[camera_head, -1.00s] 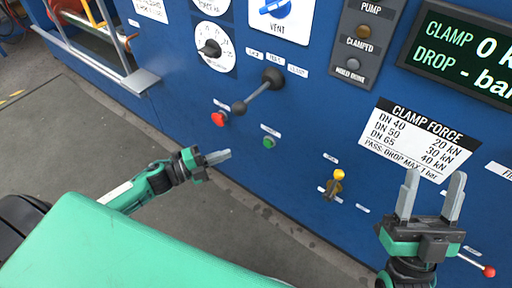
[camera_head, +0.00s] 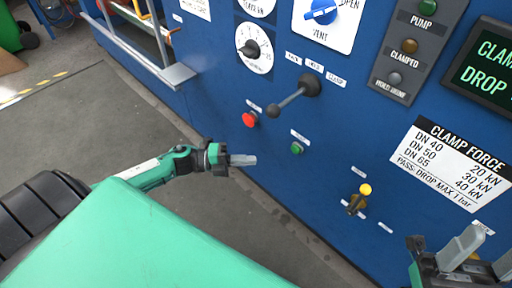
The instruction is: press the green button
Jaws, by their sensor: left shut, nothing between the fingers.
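The green button (camera_head: 297,148) is a small round knob on the lower part of the blue panel, under a small white label. My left gripper (camera_head: 254,160) is shut and empty. Its fingertips point right toward the panel, and in the picture they are left of and slightly below the button, with a visible gap. The button is fully in view. My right gripper (camera_head: 484,254) is at the lower right corner with its two fingers apart and nothing between them, partly cut off by the frame edge.
The clamp force sign (camera_head: 450,163) is at right. Grey floor lies below the panel.

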